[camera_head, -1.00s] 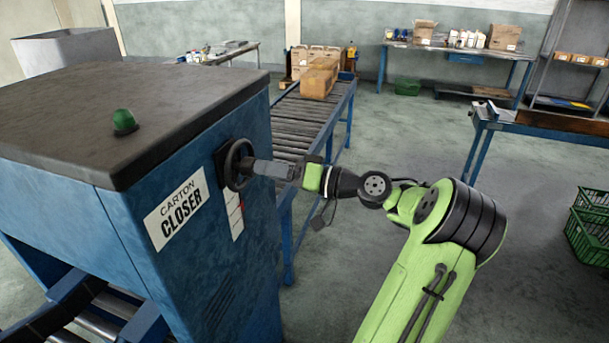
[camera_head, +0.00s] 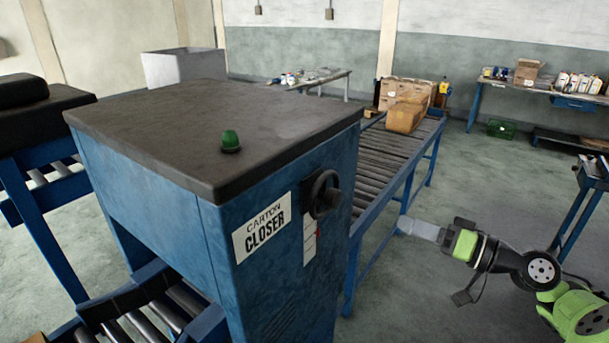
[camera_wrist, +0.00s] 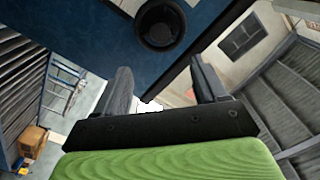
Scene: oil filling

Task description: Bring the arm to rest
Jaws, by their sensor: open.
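My gripper (camera_head: 400,225) is at the right of the head view, at the end of my green and black arm. It is apart from the black handwheel (camera_head: 323,194) on the blue carton closer (camera_head: 225,260). In the wrist view my gripper (camera_wrist: 160,82) shows two grey fingers spread apart with nothing between them. The handwheel also shows in the wrist view (camera_wrist: 161,25), ahead of the fingers and clear of them.
A roller conveyor (camera_head: 375,165) with cartons (camera_head: 405,116) runs behind my gripper. A green lamp (camera_head: 230,141) sits on the closer's dark top. A blue-legged stand (camera_head: 580,215) is at the right. Open floor lies between the conveyor and that stand.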

